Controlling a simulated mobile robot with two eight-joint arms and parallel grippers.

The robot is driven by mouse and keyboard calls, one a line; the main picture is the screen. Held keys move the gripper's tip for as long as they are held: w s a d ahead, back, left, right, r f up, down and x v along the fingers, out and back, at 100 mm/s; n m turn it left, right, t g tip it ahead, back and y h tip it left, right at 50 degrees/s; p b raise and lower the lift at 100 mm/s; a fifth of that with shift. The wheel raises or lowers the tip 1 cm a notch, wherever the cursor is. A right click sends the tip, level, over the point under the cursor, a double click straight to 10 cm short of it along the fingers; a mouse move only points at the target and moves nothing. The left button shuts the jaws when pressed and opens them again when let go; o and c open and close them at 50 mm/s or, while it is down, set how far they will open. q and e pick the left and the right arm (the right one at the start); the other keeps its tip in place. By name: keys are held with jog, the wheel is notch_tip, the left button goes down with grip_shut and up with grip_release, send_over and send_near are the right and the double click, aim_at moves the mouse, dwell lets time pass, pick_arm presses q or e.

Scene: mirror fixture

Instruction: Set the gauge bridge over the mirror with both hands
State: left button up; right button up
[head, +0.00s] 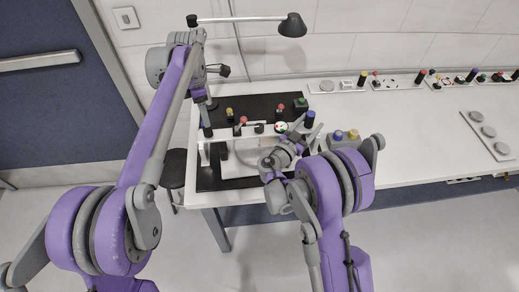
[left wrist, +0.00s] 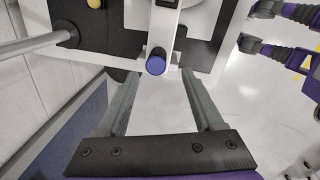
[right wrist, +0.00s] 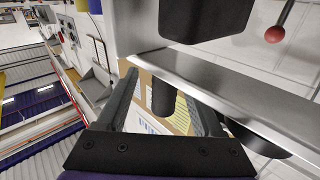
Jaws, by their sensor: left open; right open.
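The gauge bridge (head: 225,136) is a pale bar with a small dial, lying across the fixture on the bench. The mirror (head: 245,150) looks like a pale round disc in the white frame beneath it, partly hidden. My left gripper (head: 206,108) is open above the bridge's left end. In the left wrist view a blue-capped dark handle (left wrist: 156,62) stands between its open fingers, apart from them. My right gripper (head: 300,132) is open near the right end. In the right wrist view a dark peg (right wrist: 163,97) shows between its open fingers beside a grey metal bar (right wrist: 220,82).
A black desk lamp (head: 291,25) leans over the back of the bench. A small box with blue and yellow knobs (head: 345,137) stands right of the fixture. Plates with colored knobs line the back right. The bench's middle right (head: 420,125) is clear.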

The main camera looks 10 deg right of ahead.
pick_arm(q)
notch_tip(320, 180, up, 4)
jog(key=shift+s+f, duration=0.1)
jog(key=shift+f, duration=0.1)
jog(key=shift+r, duration=0.2)
pick_arm(e)
jog(key=shift+a, duration=0.1)
jog(key=v, duration=1.2)
